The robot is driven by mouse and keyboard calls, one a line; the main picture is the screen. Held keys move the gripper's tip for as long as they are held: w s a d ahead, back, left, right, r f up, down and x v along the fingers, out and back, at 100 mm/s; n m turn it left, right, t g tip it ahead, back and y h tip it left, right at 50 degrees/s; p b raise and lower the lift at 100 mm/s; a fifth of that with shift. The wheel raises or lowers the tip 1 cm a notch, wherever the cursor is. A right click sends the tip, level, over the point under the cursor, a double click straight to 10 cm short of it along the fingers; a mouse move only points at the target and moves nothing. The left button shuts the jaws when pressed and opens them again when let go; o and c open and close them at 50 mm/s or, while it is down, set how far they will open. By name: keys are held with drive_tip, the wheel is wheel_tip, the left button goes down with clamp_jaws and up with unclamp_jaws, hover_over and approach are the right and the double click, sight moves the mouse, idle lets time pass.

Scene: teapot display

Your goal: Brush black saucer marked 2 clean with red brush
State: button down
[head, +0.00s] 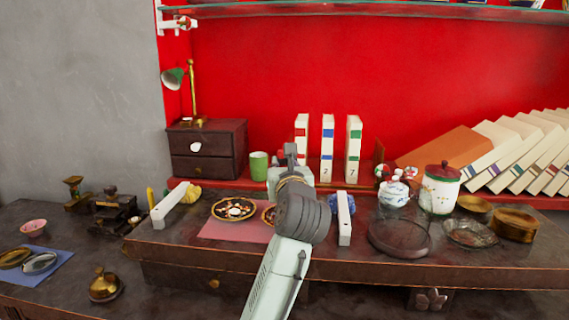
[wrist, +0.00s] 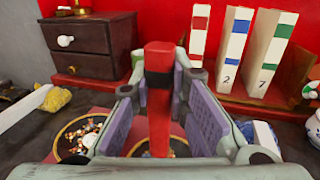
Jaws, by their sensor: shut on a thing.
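In the wrist view my gripper (wrist: 158,95) is shut on the red brush (wrist: 158,70), held upright between its pads. In the head view my gripper (head: 290,165) is seen from behind and the brush is hidden. Two dark saucers with gold rims lie on a pink mat (head: 215,231). The left saucer (head: 233,218) has pale and orange bits on it. The right saucer (head: 267,216) is mostly hidden by my arm; in the wrist view its rim (wrist: 181,140) shows behind the brush. I cannot read a number on either saucer, nor tell whether the brush touches the right one.
A white bar (head: 170,207) with a yellow tuft lies left of the mat, and a white block (head: 345,225) stands right of my arm. Dark drawers (head: 205,150), a green cup (head: 259,163) and upright binders (head: 327,150) stand behind. A teapot, canister and dishes crowd the right.

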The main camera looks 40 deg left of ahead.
drive_tip(key=shift+w+a, duration=0.35)
drive_tip(key=shift+w, duration=0.15)
drive_tip(key=shift+s+d, duration=0.4)
drive_tip(key=shift+s, duration=0.1)
drive_tip(key=shift+w+d+f, duration=0.1)
drive_tip(key=shift+w+d, duration=0.2)
drive_tip(key=shift+d, duration=0.2)
wheel_tip(320, 180, up, 6)
drive_tip(key=p, duration=0.5)
idle(0.4)
